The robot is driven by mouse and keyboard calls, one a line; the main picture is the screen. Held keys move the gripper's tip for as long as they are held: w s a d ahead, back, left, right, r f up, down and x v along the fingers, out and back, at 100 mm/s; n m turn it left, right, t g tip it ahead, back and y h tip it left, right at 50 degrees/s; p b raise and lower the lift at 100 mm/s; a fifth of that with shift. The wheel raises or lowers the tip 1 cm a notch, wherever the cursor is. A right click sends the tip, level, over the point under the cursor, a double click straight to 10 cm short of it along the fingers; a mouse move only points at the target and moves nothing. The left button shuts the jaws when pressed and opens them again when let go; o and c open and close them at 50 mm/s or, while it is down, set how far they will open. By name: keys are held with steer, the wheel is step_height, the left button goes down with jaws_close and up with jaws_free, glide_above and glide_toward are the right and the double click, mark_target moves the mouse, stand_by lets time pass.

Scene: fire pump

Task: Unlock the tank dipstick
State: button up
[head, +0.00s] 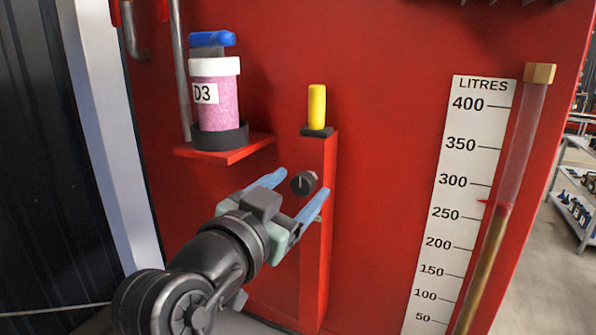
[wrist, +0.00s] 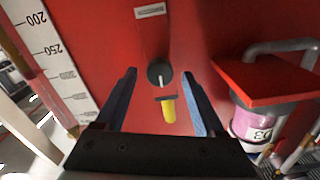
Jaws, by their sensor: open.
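The tank dipstick shows as a yellow handle (head: 317,105) on a black base on top of a narrow red post (head: 318,240). Below it, a round black knob (head: 303,183) with a light pointer line sits on the post's front; the line looks near upright. My gripper (head: 301,185) is open, with its blue fingers on either side of the knob. In the wrist view the knob (wrist: 159,75) lies between the fingertips of my gripper (wrist: 159,73), with gaps on both sides; contact does not show. The yellow handle (wrist: 168,110) appears below the knob there.
A pink container marked D3 (head: 215,95) stands on a red shelf (head: 230,149) left of the post. A litre scale (head: 455,200) with a sight tube (head: 520,130) is at right. A small label plate (wrist: 150,11) is near the knob. The red panel between is clear.

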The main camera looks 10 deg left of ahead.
steer(key=shift+w+d, duration=0.15)
steer(key=shift+w, duration=0.2)
jaws_close()
